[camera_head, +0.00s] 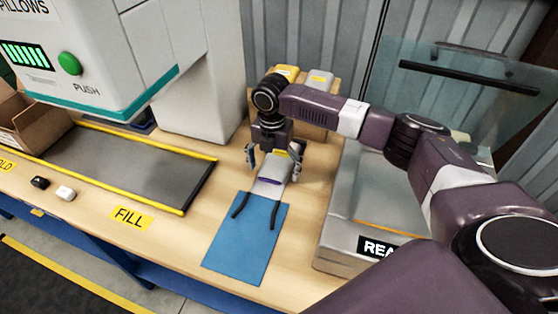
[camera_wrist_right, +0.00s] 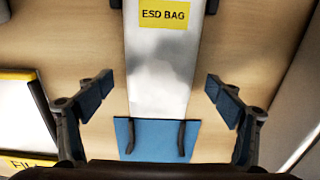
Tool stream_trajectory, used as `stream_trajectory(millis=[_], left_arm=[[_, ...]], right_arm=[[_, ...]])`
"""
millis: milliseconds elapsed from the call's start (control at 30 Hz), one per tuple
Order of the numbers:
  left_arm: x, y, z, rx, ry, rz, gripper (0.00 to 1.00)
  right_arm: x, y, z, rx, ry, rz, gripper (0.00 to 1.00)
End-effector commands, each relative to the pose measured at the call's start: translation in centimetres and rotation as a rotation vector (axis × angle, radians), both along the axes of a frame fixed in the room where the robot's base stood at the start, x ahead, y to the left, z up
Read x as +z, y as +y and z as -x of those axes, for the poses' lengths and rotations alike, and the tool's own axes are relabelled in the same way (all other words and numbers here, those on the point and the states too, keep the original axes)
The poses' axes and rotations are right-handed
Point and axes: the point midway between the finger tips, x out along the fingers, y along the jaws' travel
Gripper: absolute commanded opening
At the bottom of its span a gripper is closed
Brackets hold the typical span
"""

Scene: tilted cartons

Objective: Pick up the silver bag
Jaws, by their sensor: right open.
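The silver bag (camera_head: 268,189) lies on the wooden table, its near end at the far edge of the blue mat (camera_head: 240,250). In the right wrist view the bag (camera_wrist_right: 160,85) runs lengthwise between the fingers and carries a yellow "ESD BAG" label. My right gripper (camera_head: 274,163) points down over the bag, one finger to each side. In its wrist view the gripper (camera_wrist_right: 160,90) is open, with a gap between each finger and the bag. I cannot tell its exact height above the bag. My left gripper is not in view.
Two dark strips (camera_head: 273,215) lie on the mat. To the left is a yellow-edged tray (camera_head: 130,165) marked "FILL" under a machine. A grey box (camera_head: 335,240) with a partly hidden label stands close on the right. Brown boxes (camera_head: 313,112) stand behind the gripper.

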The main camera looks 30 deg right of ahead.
Motion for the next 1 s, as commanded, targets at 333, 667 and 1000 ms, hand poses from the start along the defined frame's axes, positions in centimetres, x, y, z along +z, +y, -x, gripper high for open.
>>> stream_trajectory(millis=[333,667,1000], left_arm=[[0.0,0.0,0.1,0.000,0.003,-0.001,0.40],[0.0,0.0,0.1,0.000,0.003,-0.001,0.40],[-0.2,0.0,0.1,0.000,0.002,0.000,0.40]], right_arm=[[0.0,0.0,0.0,-0.001,0.000,0.000,0.59],[0.1,0.0,0.0,-0.001,-0.001,0.000,0.42],[2.2,0.0,-0.2,-0.002,-0.006,-0.001,0.42]])
